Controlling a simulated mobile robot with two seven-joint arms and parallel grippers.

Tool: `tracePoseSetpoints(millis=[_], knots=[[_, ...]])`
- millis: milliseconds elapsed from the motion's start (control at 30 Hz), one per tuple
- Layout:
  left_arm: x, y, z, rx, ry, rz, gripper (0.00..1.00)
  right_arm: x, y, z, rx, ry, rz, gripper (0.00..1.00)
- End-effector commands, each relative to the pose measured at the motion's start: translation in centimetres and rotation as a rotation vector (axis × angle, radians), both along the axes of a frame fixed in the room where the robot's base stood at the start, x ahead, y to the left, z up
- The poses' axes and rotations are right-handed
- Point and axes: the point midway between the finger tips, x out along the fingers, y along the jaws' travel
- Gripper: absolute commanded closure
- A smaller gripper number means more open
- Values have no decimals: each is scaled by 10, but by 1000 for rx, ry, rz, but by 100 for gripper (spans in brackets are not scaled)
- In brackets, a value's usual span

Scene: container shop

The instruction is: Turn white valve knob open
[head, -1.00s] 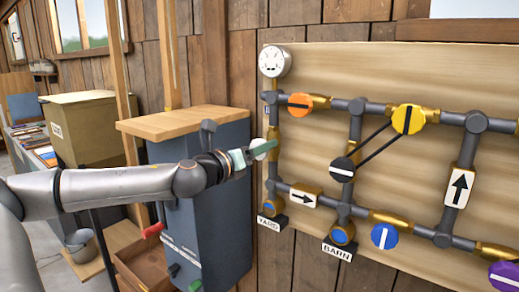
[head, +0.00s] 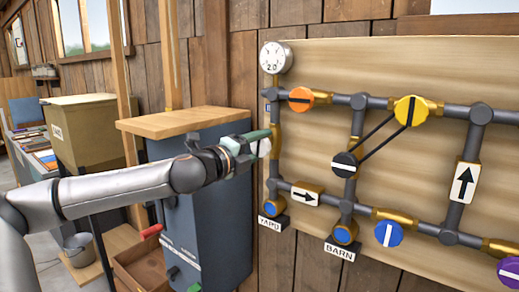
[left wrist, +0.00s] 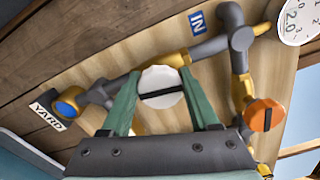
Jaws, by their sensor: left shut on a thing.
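The white valve knob (left wrist: 163,78) has a round face with a black bar across it, and it sits on the vertical pipe above the YARD outlet. In the head view the knob (head: 265,147) shows only in part behind my fingers. My left gripper (head: 261,140) is at the knob, coming from the left. In the left wrist view its two green fingers (left wrist: 160,97) lie on opposite sides of the knob, shut on it. The black bar runs nearly straight across between the fingers. My right gripper is in neither view.
A gauge (head: 276,58) reading about 2.0 is at the top of the pipe. Orange (head: 300,99), yellow (head: 410,110), black (head: 345,164) and blue (head: 389,233) knobs are on the other pipes.

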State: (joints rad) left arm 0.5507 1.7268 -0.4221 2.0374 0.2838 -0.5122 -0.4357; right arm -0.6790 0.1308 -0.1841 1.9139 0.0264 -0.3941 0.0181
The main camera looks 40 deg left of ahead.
Motion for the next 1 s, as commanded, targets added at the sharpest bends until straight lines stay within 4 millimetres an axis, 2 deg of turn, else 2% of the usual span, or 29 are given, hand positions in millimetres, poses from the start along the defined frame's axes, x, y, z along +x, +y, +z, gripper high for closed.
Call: tracePoseSetpoints(millis=[300,833,867,1000], knots=[[0,0,0,-115,-14,1,94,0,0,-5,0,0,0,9],[0,0,0,-139,-17,1,94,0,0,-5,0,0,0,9],[0,0,0,-139,-16,1,36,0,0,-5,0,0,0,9],[0,0,0,-137,-16,1,21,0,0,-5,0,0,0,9]])
